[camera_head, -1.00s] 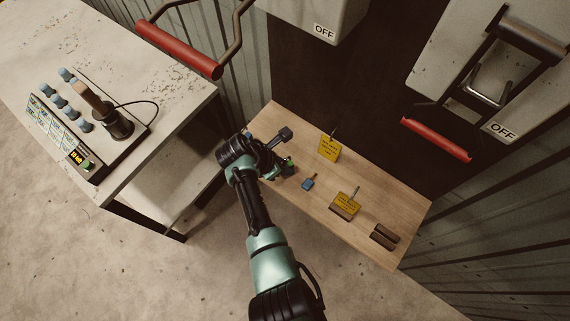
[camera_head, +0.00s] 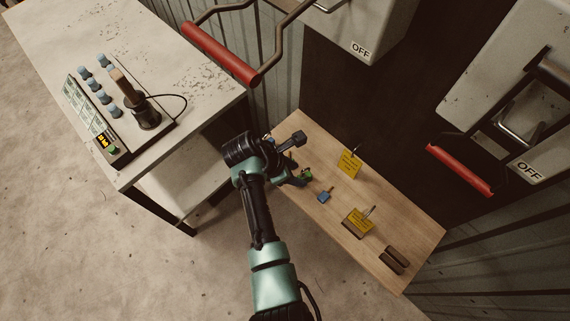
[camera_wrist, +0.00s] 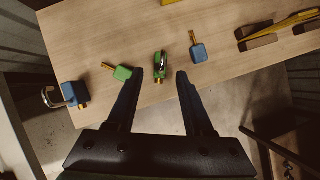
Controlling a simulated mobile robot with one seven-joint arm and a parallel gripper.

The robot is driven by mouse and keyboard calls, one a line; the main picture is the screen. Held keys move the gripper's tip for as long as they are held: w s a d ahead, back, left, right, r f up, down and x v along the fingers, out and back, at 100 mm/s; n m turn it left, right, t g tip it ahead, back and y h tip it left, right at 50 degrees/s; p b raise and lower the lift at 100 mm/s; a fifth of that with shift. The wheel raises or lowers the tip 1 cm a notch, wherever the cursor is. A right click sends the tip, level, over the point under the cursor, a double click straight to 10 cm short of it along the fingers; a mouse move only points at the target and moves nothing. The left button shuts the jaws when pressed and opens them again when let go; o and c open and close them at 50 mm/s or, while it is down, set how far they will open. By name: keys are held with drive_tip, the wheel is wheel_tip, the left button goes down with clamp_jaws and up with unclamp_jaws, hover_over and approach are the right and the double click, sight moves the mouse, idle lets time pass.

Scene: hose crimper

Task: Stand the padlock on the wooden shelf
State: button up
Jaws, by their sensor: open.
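A green padlock (camera_wrist: 161,66) with a metal shackle is on the wooden shelf (camera_wrist: 110,38) in the wrist view. It appears upright, seen from above. My gripper (camera_wrist: 159,82) is open, with its fingertips on either side of the padlock and gaps showing. In the head view my gripper (camera_head: 298,172) is over the shelf's left part and hides most of the green padlock (camera_head: 307,175). A second padlock, blue (camera_wrist: 75,93), lies near the shelf's edge at the left of the wrist view, shackle to the left.
A green key (camera_wrist: 122,72) and a blue key (camera_wrist: 198,50) lie left and right of the green padlock. Yellow tags (camera_head: 349,164) (camera_head: 361,219) and dark blocks or slots (camera_head: 392,260) are farther right. A workbench (camera_head: 200,100) stands left; red switch handles (camera_head: 222,55) (camera_head: 459,170) overhang behind.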

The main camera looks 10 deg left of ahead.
drive_tip(key=v, duration=0.7)
idle(0.4)
